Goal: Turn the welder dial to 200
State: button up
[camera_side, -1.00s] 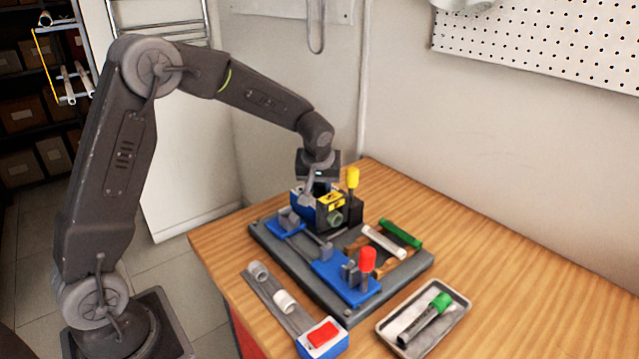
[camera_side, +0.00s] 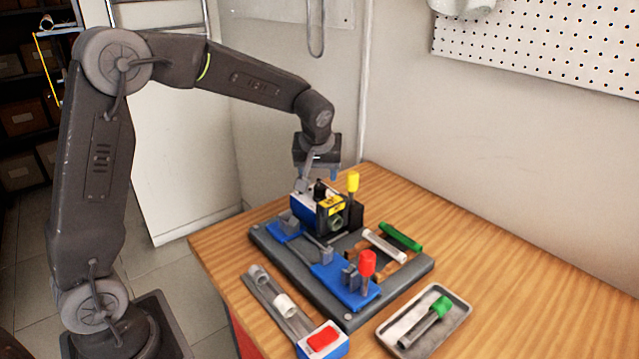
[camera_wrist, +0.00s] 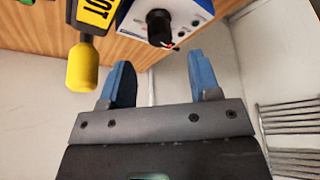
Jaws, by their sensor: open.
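The welder (camera_side: 303,208) is a blue and white box at the back of the grey fixture board. Its black dial (camera_side: 319,190) stands on the top face. In the wrist view the dial (camera_wrist: 158,24) sits on a white panel (camera_wrist: 188,12) with small marks around it and a little red by its near edge. I cannot read the numbers or its setting. My gripper (camera_side: 320,177) is just above the welder, apart from the dial. In the wrist view its two blue fingers (camera_wrist: 160,65) are spread with nothing between them.
A yellow-capped handle (camera_side: 353,183) stands close beside the welder, by a yellow-labelled block (camera_side: 332,204). A red-capped handle (camera_side: 367,263) rises from the blue clamp base in front. A grey tray (camera_side: 460,318) holds a green-capped tool. The table's right side is clear.

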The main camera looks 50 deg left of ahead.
jog(key=v, duration=0.7)
jog(key=shift+r, duration=0.35)
jog(key=shift+s+d, duration=0.1)
jog(key=s+d+m+t+h, duration=0.1)
jog(key=s+d+m, duration=0.3)
jog(key=s, duration=0.8)
jog(key=s+d+m+t+h, duration=0.1)
jog(key=s+d+m, duration=0.3)
jog(key=s, duration=0.8)
jog(key=shift+d+f+m+h, duration=0.2)
jog(key=shift+f+m+h, duration=0.05)
jog(key=shift+m+h, duration=0.4)
jog(key=shift+s, duration=0.1)
